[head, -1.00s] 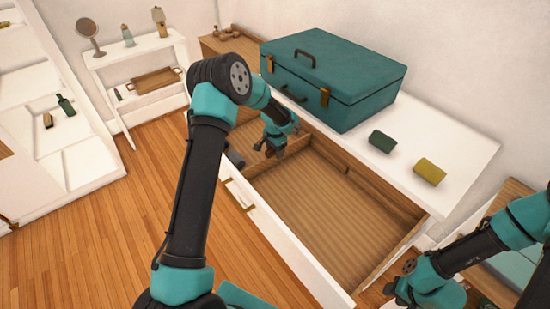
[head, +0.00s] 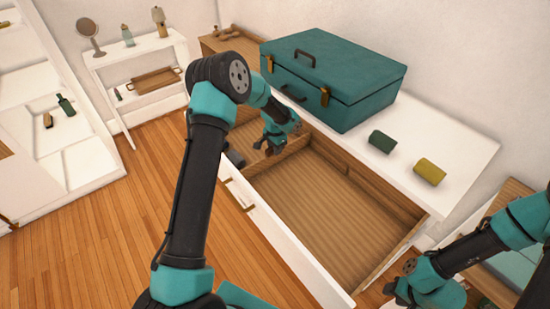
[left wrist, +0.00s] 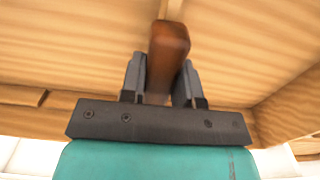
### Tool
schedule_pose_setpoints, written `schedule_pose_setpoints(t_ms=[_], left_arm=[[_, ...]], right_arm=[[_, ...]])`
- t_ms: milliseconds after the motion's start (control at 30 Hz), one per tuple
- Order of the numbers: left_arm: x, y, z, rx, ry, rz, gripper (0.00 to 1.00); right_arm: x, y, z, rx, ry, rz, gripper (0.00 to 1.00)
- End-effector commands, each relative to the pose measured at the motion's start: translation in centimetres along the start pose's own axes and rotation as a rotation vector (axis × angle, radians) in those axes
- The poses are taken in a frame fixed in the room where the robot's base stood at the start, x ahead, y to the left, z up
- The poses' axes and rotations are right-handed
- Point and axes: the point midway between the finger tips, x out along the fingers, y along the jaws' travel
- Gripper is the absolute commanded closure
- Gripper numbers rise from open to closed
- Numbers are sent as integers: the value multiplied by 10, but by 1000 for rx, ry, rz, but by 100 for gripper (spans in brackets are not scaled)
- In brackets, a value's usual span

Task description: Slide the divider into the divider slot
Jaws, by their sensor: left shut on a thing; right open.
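My left gripper (head: 268,146) is inside the open drawer, toward its far left end. In the left wrist view my left gripper (left wrist: 161,85) is shut on a reddish-brown wooden piece (left wrist: 169,45), which looks like the divider's grip. In the head view the wooden divider (head: 287,155) appears to cross the drawer just beside the gripper; its upper part is partly hidden by the gripper. The slot cannot be made out clearly, nor whether the divider is seated in it. My right gripper (head: 398,290) is open and empty at the lower right, outside the drawer.
The drawer (head: 330,210) has a wide empty ribbed floor. A green roll (head: 382,141), a yellow roll (head: 429,172) and a teal suitcase (head: 335,80) rest on the white top.

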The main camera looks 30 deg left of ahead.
Motion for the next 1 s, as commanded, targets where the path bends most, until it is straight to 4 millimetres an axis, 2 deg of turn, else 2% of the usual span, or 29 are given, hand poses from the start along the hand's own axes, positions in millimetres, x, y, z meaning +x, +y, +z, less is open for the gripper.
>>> schedule_pose_setpoints(t_ms=[1000], left_arm=[[-40,0,0,0,1,0,87]], right_arm=[[0,0,0,0,0,0,57]])
